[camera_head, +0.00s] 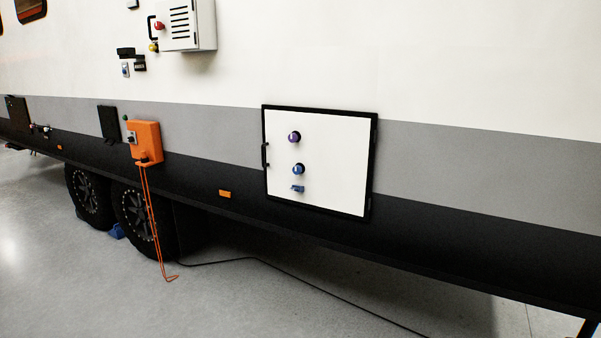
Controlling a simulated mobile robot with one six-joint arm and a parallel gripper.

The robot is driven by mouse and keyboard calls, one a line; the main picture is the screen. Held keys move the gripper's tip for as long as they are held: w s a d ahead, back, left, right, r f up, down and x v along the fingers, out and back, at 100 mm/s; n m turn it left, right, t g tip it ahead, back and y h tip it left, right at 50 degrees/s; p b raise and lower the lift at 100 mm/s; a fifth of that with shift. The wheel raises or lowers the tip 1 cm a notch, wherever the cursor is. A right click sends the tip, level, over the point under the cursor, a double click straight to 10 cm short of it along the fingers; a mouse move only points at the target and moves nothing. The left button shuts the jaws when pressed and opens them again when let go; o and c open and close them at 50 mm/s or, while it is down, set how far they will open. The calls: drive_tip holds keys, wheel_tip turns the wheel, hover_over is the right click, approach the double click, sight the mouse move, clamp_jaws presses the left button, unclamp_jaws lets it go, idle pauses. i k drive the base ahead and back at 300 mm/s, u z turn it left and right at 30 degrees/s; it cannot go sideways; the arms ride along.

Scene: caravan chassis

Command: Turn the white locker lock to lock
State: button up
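The white locker (335,160) is a square white door in a black frame, set low in the caravan's side, right of the picture's middle. It looks shut. A black handle (265,155) is on its left edge. On its face, a purple round knob (294,137) sits above a blue round knob (298,169), with a small blue lever-like piece (297,188) below them. I cannot tell which of these is the lock, nor how it is turned. My gripper is not in view.
An orange box (145,142) with an orange cable (152,215) hangs left of the locker. A grey-white cabinet (187,24) is higher up. A black cable (300,283) lies on the floor. Wheels (133,215) stand at left. The floor in front is otherwise mostly clear.

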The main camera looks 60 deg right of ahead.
sight(297, 170)
drive_tip(key=u, duration=0.05)
drive_tip(key=i, duration=1)
drive_tip(key=z, duration=0.05)
